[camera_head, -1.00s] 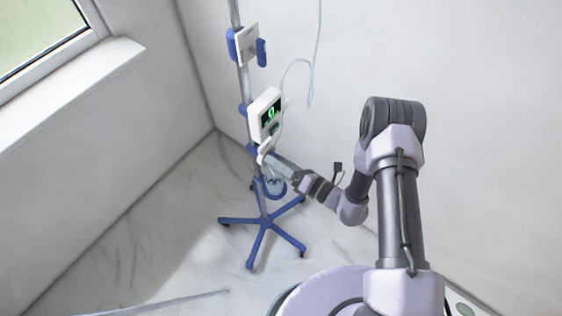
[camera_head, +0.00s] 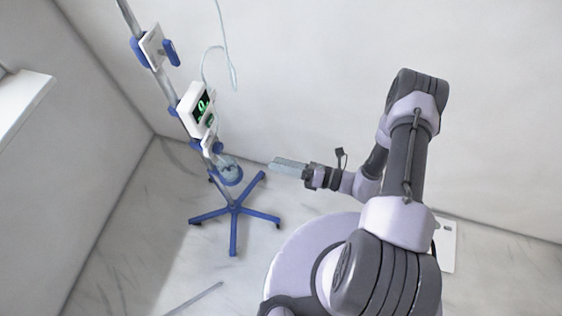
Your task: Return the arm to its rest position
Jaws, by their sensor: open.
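My arm rises at the right of the head view and bends down to my gripper (camera_head: 288,166), which points left. The gripper's fingers stand clear of the pole stand, with bare wall and floor around them. They look empty. The gap between the fingers is too small to make out from this angle.
A wheeled pole stand (camera_head: 235,208) with a blue five-armed base stands left of my gripper. It carries a white monitor (camera_head: 197,108) with green digits and a blue-rimmed bowl-like part (camera_head: 229,170). A tube hangs above. A wall stands behind; marble floor (camera_head: 130,235) is free at left.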

